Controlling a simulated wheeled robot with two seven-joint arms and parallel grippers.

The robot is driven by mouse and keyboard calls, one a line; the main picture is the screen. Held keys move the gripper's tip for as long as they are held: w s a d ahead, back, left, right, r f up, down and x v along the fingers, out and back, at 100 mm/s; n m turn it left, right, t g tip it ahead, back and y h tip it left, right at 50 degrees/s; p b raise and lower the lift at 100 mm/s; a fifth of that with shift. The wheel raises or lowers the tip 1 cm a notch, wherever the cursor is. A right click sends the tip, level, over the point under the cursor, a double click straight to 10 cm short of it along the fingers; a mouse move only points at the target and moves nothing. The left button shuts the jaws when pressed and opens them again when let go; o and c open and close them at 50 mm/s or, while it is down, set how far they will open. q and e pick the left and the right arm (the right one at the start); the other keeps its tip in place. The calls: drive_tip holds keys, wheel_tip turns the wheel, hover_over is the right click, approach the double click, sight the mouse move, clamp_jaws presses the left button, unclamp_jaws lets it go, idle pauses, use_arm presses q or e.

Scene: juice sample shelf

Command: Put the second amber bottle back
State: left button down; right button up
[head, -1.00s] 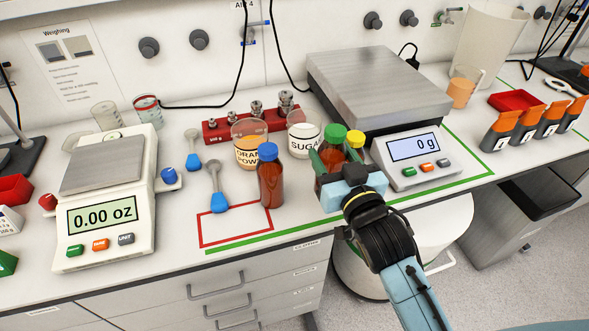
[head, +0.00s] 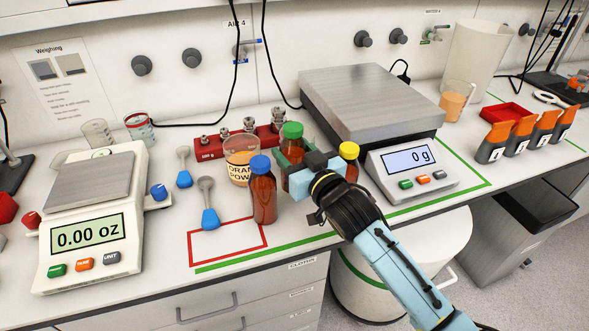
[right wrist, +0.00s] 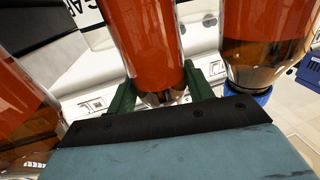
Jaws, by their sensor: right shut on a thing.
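Three amber bottles show in the head view. The green-capped bottle (head: 292,131) is held in my right gripper (head: 292,163), whose jaws are shut around its body. It looks upright and seems raised above the counter. In the right wrist view its amber body (right wrist: 154,45) sits between the green fingers. The blue-capped bottle (head: 263,197) stands just left of it, at the right side of the red outlined square (head: 212,262). The yellow-capped bottle (head: 349,151) stands to the right, partly hidden by my arm. My left gripper is out of view.
A large scale (head: 368,88) stands at the right and a small scale (head: 88,180) at the left. The sugar jar is mostly hidden.

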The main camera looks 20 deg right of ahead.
drive_tip(key=shift+f+b, duration=0.3)
drive_tip(key=shift+f, duration=1.4)
drive_tip(key=shift+f, duration=0.1)
drive_tip(key=o, duration=1)
drive_tip(key=shift+f, duration=0.1)
drive_tip(key=shift+c, duration=0.2)
drive_tip(key=shift+s, duration=0.2)
drive_tip(key=v, duration=1.1)
drive_tip(key=shift+s+d+r, duration=0.2)
drive_tip(key=shift+s, duration=0.1)
